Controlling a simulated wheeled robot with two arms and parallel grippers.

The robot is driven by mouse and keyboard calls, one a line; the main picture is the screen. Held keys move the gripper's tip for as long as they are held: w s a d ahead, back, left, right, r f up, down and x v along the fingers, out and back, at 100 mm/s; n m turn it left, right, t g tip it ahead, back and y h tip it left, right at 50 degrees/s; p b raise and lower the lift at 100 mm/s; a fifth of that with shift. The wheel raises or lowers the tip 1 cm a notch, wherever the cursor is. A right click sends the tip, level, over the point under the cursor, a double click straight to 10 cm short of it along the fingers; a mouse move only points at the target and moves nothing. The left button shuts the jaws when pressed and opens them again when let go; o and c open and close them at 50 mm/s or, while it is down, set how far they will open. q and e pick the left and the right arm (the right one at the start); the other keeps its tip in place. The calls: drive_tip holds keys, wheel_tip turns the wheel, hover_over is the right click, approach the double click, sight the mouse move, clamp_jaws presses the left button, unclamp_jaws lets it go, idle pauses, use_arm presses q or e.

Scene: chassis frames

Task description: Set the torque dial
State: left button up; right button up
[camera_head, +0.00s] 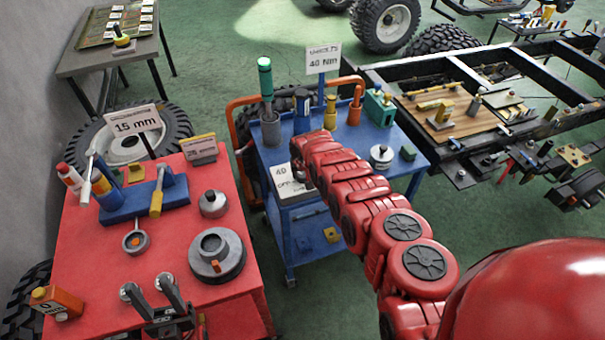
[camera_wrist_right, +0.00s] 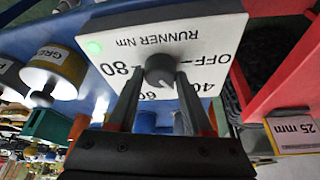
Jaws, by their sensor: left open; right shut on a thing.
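The torque dial (camera_wrist_right: 160,68) is a dark round knob on a white panel (camera_wrist_right: 215,40) marked OFF, 40, 60 and 80 with "RUNNER Nm". It appears upside down in the right wrist view, and which mark the knob points at is unclear. My right gripper (camera_wrist_right: 159,78) is shut on the knob, one finger on each side. In the head view the panel (camera_head: 284,184) is on the blue cart, partly behind my red right arm. A sign (camera_head: 323,60) on the cart reads 40 Nm. My left gripper (camera_head: 155,289) is open and empty over the red table's front.
The blue cart (camera_head: 405,160) carries several tools and bottles. The red table (camera_head: 90,260) holds a blue tool holder (camera_head: 140,203), a round grey part (camera_head: 217,256) and an orange box (camera_head: 56,301). A chassis frame (camera_head: 440,70) stands behind right.

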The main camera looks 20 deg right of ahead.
clamp_jaws()
drive_tip(key=shift+s+d+f, duration=0.1)
drive_tip(key=n+y+b, duration=0.1)
drive_tip(key=n+b, duration=0.1)
drive_tip(key=n, duration=0.1)
drive_tip(key=shift+d+f, duration=0.1)
drive_tip(key=n+y+b, duration=0.1)
drive_tip(key=n+b, duration=0.2)
drive_tip(key=b, duration=0.2)
drive_tip(key=shift+f+n+y, duration=0.4)
drive_tip(key=n+b, duration=0.1)
drive_tip(key=b, duration=0.3)
drive_tip(key=n+b, duration=0.2)
drive_tip(key=b, duration=0.3)
drive_tip(key=n+g+y+b, duration=0.1)
drive_tip(key=b, duration=0.3)
drive_tip(key=shift+r+b, duration=0.25)
drive_tip(key=shift+b, duration=0.05)
drive_tip(key=shift+r+n+b, duration=0.2)
drive_tip(key=shift+n+b, duration=0.4)
drive_tip(key=shift+b, duration=0.35)
drive_tip(key=shift+g+y, duration=0.3)
